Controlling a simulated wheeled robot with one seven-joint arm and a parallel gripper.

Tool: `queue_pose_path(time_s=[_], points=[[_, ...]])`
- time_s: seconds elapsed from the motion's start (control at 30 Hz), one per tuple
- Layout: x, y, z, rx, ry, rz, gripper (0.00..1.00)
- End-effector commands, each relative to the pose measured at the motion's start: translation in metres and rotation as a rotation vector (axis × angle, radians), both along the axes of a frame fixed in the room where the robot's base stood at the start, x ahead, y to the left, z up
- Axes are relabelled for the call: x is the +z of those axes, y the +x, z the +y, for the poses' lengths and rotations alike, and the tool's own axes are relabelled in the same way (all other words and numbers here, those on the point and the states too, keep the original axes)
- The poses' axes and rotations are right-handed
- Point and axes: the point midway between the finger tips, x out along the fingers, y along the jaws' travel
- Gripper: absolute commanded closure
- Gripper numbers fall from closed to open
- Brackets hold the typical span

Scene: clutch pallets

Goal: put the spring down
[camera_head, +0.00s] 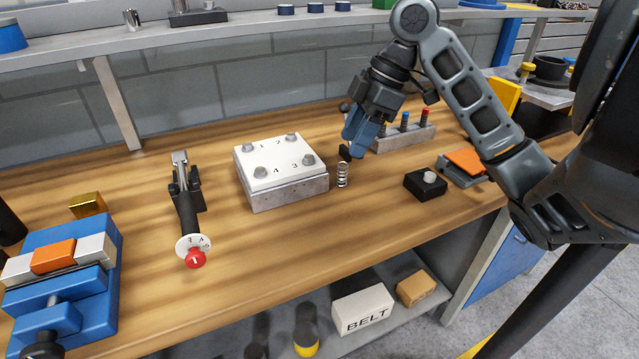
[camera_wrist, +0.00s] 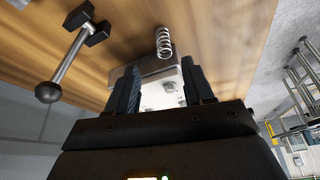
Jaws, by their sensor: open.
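The spring (camera_head: 342,175) is a small silver coil. It stands upright on the wooden bench (camera_head: 290,245), just right of the metal block with a white numbered plate (camera_head: 275,160). My gripper (camera_head: 352,152) is above and slightly behind the spring, with its jaws open. In the wrist view the spring (camera_wrist: 163,42) shows beyond the fingertips of my open gripper (camera_wrist: 160,78), apart from both fingers. No part of the spring looks hidden.
A black block with a pale knob (camera_head: 427,184) sits right of the spring. A rack with coloured pegs (camera_head: 400,136) stands behind. A lever tool with a red knob (camera_head: 190,215) and a blue vise (camera_head: 65,270) are at left. Bench in front of the spring is clear.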

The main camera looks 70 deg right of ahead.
Motion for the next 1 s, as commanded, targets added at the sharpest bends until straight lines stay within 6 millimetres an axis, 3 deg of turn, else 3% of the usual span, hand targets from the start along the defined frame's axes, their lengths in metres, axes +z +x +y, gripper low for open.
queue_pose_path(time_s=[0.37,0.63,0.97,1.0], points=[[-0.033,0.008,0.006,-0.003,0.003,-0.001,0.48],[-0.067,0.016,0.014,-0.002,0.002,0.0,0.48],[-0.073,0.019,0.016,-0.001,0.0,-0.001,0.48],[-0.073,0.019,0.016,-0.001,0.0,-0.001,0.52]])
